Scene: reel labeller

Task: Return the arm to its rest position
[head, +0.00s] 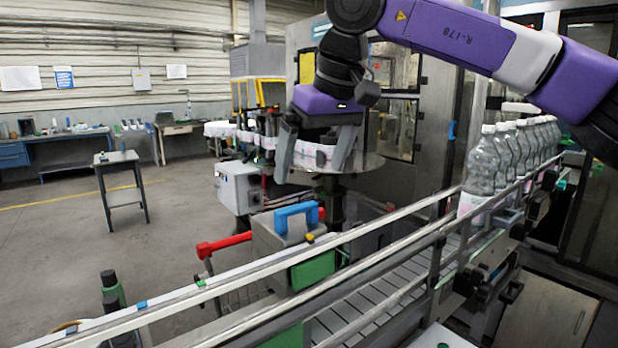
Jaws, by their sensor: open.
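My arm (455,35) is purple, white and black and reaches in from the upper right of the head view. My gripper (311,166) points down over the round metal plate (368,163) of the labeller. Its two grey fingers are spread apart. A pale pink and white label reel (313,153) shows between and behind the fingers; I cannot tell whether they touch it. Part of the reel is hidden by the gripper.
A conveyor (375,290) with metal rails crosses the foreground. Clear bottles (481,165) stand in a row at right. A box with a blue handle (296,217) and a red lever (223,244) stand below the gripper. A small grey table (118,157) is at left on open floor.

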